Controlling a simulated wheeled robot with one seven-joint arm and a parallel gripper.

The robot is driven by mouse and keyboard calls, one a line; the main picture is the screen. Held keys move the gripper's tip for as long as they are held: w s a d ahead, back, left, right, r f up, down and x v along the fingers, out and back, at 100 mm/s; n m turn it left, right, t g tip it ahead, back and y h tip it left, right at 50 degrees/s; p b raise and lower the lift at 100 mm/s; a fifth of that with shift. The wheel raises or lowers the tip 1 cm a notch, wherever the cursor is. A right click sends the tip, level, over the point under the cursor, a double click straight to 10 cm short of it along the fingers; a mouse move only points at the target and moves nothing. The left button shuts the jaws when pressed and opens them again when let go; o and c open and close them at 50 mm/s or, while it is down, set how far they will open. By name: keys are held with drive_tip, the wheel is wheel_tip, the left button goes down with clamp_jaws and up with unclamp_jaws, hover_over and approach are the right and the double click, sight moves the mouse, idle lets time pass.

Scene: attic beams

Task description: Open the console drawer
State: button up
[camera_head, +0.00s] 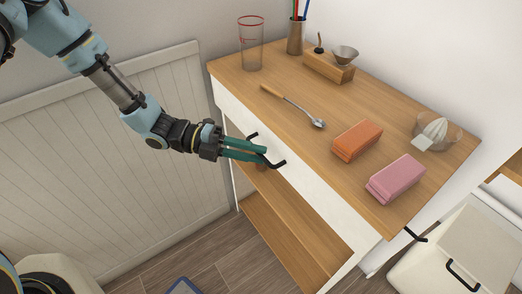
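The console (375,90) has a wooden top and a white front. Its drawer front (318,192) is a white panel just under the top and looks flush, with no gap seen. A black bar handle (277,165) stands out from that front. My gripper (266,156) comes in from the left, and its two teal fingers reach the handle. The fingers lie close together with a narrow space between them. They hide the middle of the bar, so I cannot tell whether they grip it.
An open wooden shelf (290,235) lies below. A white cabinet (465,245) stands right.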

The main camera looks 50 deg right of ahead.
drive_tip(key=shift+x, duration=1)
clamp_jaws()
idle(0.8)
